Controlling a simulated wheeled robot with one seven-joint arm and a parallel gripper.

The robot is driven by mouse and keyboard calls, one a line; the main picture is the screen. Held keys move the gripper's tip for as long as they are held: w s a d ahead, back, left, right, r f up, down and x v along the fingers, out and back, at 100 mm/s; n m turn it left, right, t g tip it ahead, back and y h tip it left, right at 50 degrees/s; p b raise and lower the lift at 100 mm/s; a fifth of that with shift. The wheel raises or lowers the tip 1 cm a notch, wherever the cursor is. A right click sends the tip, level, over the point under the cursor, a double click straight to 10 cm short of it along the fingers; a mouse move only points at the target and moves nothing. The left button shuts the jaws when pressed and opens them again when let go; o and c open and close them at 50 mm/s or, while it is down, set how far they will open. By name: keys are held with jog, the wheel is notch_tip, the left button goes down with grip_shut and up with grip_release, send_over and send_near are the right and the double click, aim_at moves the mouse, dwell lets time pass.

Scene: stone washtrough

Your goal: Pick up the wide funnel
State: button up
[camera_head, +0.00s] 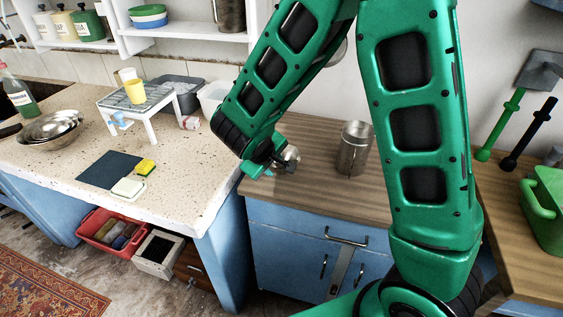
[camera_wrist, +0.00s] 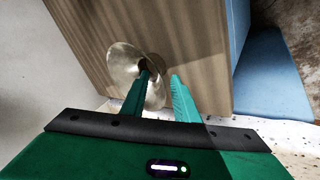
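The wide funnel (camera_wrist: 122,62) is a shiny metal cone with a dark round opening, on the wooden worktop in the wrist view. In the head view a part of the funnel (camera_head: 291,155) shows just right of my gripper (camera_head: 270,165), near the worktop's left front corner. In the wrist view my gripper (camera_wrist: 161,76) has its two green fingers apart. The left finger lies across the funnel, its tip by the dark opening. The right finger is just beyond the funnel's right side. Part of the funnel shows between them; I cannot tell whether either finger touches it.
A metal canister (camera_head: 354,148) stands right of the funnel on the wooden worktop (camera_head: 335,192). The speckled stone counter (camera_head: 60,165) on the left holds metal bowls (camera_head: 50,127), a small white rack (camera_head: 140,105) and a yellow sponge (camera_head: 146,166). A green container (camera_head: 545,205) stands far right.

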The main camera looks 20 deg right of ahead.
grip_shut()
jog(key=shift+s+a+r, duration=0.1)
dwell(0.3)
